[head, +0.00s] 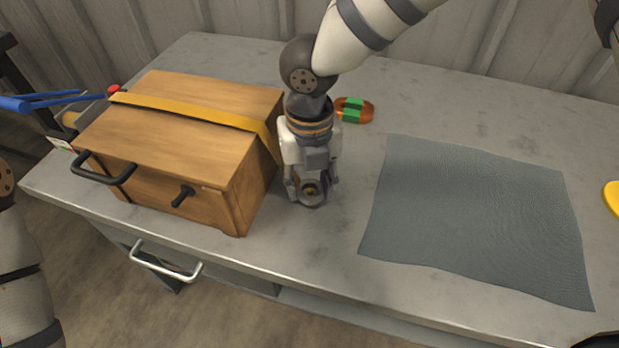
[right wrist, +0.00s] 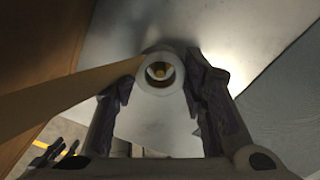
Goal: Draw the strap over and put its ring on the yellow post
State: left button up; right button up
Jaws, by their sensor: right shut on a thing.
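A yellow strap (head: 185,108) runs over the top of a wooden box (head: 190,88) and down its right side. In the right wrist view the strap (right wrist: 70,95) leads to a pale ring (right wrist: 150,84) between my fingers. My right gripper (head: 311,195) points down close to the table, just right of the box, and is shut on the ring. Through the ring's hole a yellow round end (right wrist: 159,71) shows, likely the post. I cannot tell whether the ring is around it or above it. My left gripper is out of view.
A grey mat (head: 475,220) lies to the right on the grey table (head: 320,245). An orange and green object (head: 354,110) lies behind my right gripper. A blue-handled tool (head: 50,101) is left of the box. The black box handle (head: 105,172) sticks out in front.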

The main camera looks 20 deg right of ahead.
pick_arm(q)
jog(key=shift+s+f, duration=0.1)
pick_arm(e)
jog(key=shift+f, duration=0.55)
jog(key=o, duration=1.1)
jog(key=shift+o, duration=0.8)
jog(key=o, duration=0.4)
jog(key=shift+c, duration=0.2)
jog(key=shift+r+p, duration=0.9)
jog(key=shift+r, duration=2.1)
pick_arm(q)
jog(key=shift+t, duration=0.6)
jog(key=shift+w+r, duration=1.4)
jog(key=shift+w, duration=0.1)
pick_arm(e)
jog(key=shift+r, duration=1.5)
